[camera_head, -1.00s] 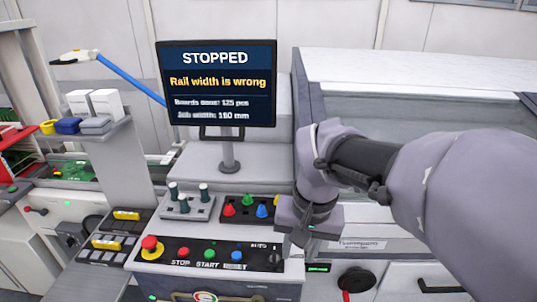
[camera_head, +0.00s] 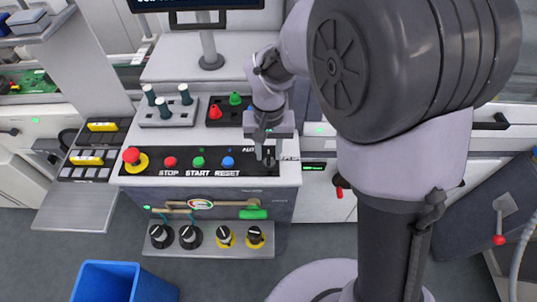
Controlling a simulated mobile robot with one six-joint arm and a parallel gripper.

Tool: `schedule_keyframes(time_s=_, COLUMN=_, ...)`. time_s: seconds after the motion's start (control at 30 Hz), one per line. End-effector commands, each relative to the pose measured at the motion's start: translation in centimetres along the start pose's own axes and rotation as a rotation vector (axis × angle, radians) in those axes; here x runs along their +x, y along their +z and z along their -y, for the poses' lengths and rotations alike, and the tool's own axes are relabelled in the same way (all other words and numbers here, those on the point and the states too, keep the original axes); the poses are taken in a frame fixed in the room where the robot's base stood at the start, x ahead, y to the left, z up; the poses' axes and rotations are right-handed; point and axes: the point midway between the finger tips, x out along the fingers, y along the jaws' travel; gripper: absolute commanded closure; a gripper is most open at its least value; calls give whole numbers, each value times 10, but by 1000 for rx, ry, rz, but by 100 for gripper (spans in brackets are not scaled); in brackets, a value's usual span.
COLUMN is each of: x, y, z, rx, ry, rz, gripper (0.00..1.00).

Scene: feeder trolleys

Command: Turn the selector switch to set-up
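The control panel (camera_head: 140,180) has a red mushroom button (camera_head: 132,157) with a yellow collar at the left. Red STOP (camera_head: 170,162), green START (camera_head: 198,162) and blue RESET (camera_head: 227,162) buttons follow. The selector switch (camera_head: 268,161) is a dark knob at the panel's right end, below a partly covered AUTO label. My gripper (camera_head: 267,153) points down right at the switch, its fingers at the knob and covering part of it. The knob's pointing direction, the set-up marking, the finger gap and any contact cannot be made out.
Behind the panel stand a grey rack of dark-topped pegs (camera_head: 168,112) and a black tray (camera_head: 214,122) with coloured cones. Below is a shelf (camera_head: 208,250) with several black knobs. A blue bin (camera_head: 110,268) stands on the floor. The screen (camera_head: 188,5) is mostly cut off.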

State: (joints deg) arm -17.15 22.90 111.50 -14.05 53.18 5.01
Motion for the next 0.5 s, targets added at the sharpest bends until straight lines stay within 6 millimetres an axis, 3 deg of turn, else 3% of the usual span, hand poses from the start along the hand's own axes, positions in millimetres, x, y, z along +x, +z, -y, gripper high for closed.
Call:
schedule_keyframes(time_s=0.33, x=6, y=0, z=0, rx=1, ry=0, rz=0, gripper=69)
schedule_keyframes(time_s=0.5, x=6, y=0, z=0, rx=1, ry=0, rz=0, gripper=100)
